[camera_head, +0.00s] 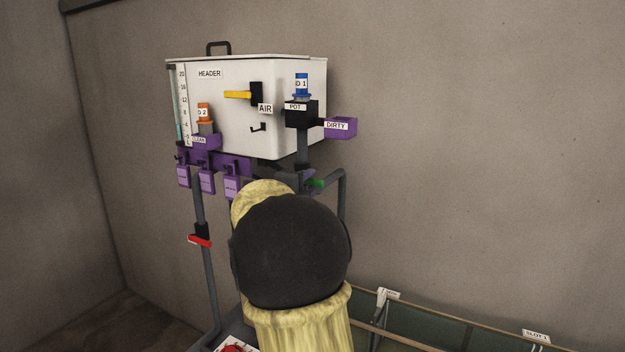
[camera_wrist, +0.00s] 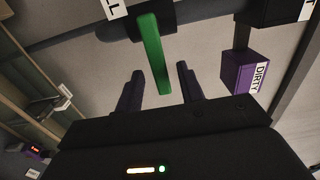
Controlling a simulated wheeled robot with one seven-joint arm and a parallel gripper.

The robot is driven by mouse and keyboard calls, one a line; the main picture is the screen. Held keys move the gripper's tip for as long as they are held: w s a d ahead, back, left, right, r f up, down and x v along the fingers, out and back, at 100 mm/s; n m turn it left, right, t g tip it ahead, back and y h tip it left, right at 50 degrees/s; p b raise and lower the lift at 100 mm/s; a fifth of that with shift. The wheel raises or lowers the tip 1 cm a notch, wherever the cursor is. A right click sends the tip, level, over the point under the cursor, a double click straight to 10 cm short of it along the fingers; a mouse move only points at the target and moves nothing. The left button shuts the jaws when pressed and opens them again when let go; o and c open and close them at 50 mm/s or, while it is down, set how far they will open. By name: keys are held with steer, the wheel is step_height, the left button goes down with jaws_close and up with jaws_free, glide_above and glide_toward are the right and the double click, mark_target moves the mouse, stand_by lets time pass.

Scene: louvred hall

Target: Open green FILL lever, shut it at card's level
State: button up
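The green lever (camera_wrist: 154,58) hangs from a dark valve body in the wrist view, beside a white label partly cut off, ending in "LL". My gripper (camera_wrist: 160,70) is open, with one finger on each side of the lever's free end; no contact shows. In the head view the lever (camera_head: 316,183) is a small green piece below the white HEADER tank (camera_head: 225,115), and my arm hides the gripper. A numbered scale (camera_head: 182,105) runs down the tank's left edge beside a pale teal tube. A card (camera_head: 236,345) with red print is partly visible at the bottom edge; its content is unreadable.
A yellow AIR lever (camera_head: 238,95) is on the tank front. A red lever (camera_head: 199,241) sits on the left pipe. A purple DIRTY box (camera_head: 341,128) juts out right, also near my gripper in the wrist view (camera_wrist: 244,72). Purple tags (camera_head: 207,183) hang at left.

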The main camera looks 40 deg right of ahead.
steer(key=shift+s+d, duration=0.1)
steer(key=shift+d, duration=0.1)
steer(key=shift+x, duration=0.85)
jaws_close()
stand_by(1.0)
